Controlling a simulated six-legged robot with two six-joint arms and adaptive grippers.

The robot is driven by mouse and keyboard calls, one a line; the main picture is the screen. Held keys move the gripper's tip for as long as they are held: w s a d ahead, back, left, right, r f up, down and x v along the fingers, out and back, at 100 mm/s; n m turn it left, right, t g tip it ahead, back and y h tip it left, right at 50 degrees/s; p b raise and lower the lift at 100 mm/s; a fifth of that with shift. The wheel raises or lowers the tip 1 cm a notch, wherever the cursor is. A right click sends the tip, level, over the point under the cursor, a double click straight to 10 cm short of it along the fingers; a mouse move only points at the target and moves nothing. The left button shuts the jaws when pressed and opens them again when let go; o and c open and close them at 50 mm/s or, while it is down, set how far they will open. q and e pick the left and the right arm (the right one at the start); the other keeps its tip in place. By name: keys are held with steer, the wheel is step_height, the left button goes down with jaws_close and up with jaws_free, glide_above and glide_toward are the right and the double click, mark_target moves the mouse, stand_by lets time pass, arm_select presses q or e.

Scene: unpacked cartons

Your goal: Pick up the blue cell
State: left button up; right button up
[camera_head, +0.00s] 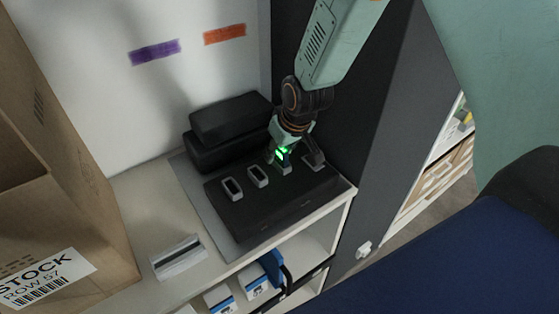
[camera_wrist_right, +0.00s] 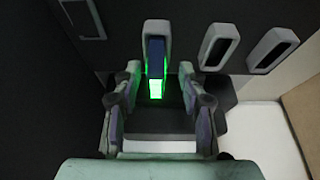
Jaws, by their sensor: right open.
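The blue cell (camera_wrist_right: 155,58) stands in a white-rimmed slot of a black dock, with a bright green glowing end towards my right gripper (camera_wrist_right: 160,74). In the head view the cell (camera_head: 282,157) is small and partly hidden by the gripper. My right gripper (camera_head: 288,148) is open, its two fingers on either side of the cell in the wrist view. I cannot tell whether they touch it. The black dock (camera_head: 265,215) sits on the shelf top; its other slots look empty. My left gripper is not in view.
Two black cases (camera_head: 230,122) are stacked behind the dock. A dark panel (camera_head: 342,130) stands close on the right. A cardboard carton (camera_head: 85,225) is at the left, with a small grey-white box (camera_head: 178,258) on the white shelf (camera_head: 145,195). Blue-and-white boxes lie below.

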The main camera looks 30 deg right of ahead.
steer(key=shift+s+d, duration=0.1)
steer(key=shift+d, duration=0.25)
steer(key=c, duration=0.3)
steer(key=shift+a, duration=0.25)
steer(key=c, duration=0.5)
steer(key=shift+d, duration=0.1)
jaws_close()
